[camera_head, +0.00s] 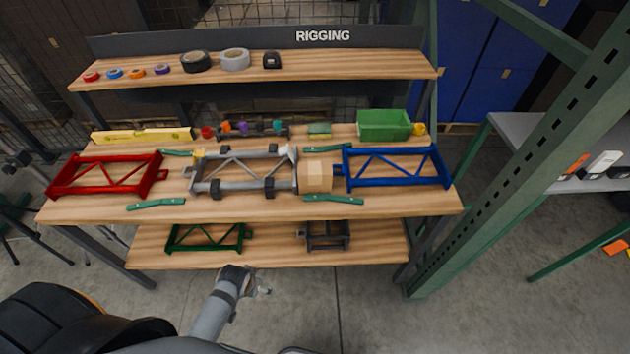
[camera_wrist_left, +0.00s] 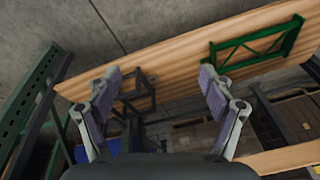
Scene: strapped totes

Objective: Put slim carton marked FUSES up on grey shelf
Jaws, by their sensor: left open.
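The grey shelf (camera_head: 515,127) stands at the right in the head view, beside the green upright. A white carton (camera_head: 605,163) and an orange carton (camera_head: 575,164) stand on a grey surface there with some dark items; their marks are too small to read. I cannot make out a carton marked FUSES. My left gripper (camera_wrist_left: 160,72) is open and empty in the left wrist view, with the bench's lower board beyond its fingers. My right gripper is not in view.
The wooden bench (camera_head: 90,208) carries red, grey and blue (camera_head: 395,183) frames, a cardboard box (camera_head: 315,175) and a green bin (camera_head: 384,125). Its lower board (camera_head: 275,252) holds a green frame (camera_head: 208,238) and a dark frame (camera_head: 327,235). A green post (camera_head: 500,170) stands before the right shelf.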

